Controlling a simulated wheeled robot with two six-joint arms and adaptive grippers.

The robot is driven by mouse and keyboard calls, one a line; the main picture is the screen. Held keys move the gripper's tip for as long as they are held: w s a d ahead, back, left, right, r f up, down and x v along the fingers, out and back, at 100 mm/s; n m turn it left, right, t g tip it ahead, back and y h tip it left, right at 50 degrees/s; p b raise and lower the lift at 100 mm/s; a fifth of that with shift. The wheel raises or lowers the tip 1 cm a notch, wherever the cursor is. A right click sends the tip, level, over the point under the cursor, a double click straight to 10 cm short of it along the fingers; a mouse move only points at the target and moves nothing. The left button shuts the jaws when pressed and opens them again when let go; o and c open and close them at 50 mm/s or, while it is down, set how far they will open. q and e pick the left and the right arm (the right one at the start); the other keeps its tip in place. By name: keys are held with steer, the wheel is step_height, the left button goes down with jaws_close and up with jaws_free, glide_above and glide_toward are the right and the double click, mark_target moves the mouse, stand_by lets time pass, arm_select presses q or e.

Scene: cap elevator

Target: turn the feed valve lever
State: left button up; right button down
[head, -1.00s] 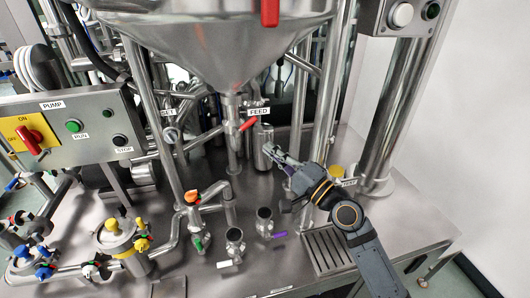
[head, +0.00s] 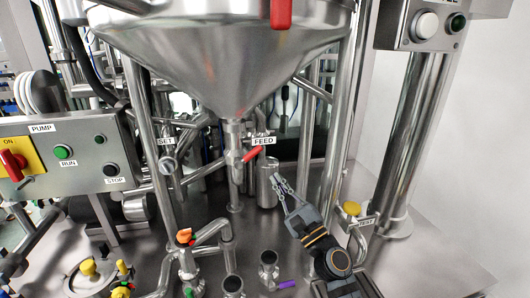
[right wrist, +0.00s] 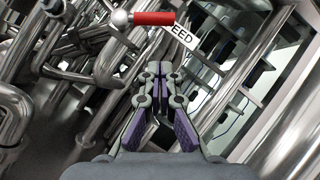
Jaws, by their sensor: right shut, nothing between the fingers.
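The feed valve lever (head: 252,155) is a short red handle on the steel valve below the hopper cone, beside the FEED label (head: 263,141). In the right wrist view the red lever (right wrist: 154,18) lies roughly level near the top, with the partly cut-off label to its right. My right gripper (head: 275,180) is below and slightly right of the lever, apart from it, with its fingers shut and empty. The gripper (right wrist: 156,70) points up toward the lever area in the wrist view. My left gripper is not in view.
The steel hopper (head: 215,60) hangs above. A steel cylinder (head: 267,185) stands close by the right gripper. A pump control box (head: 75,155) is at left, and a thick column (head: 400,140) stands at right. Vertical pipes flank the valve.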

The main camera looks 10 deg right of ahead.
mark_target(249, 156)
steer(key=w+a+r+p, duration=0.3)
steer(key=r+p, duration=0.1)
steer(key=shift+r, duration=0.15)
steer(key=shift+w, duration=0.1)
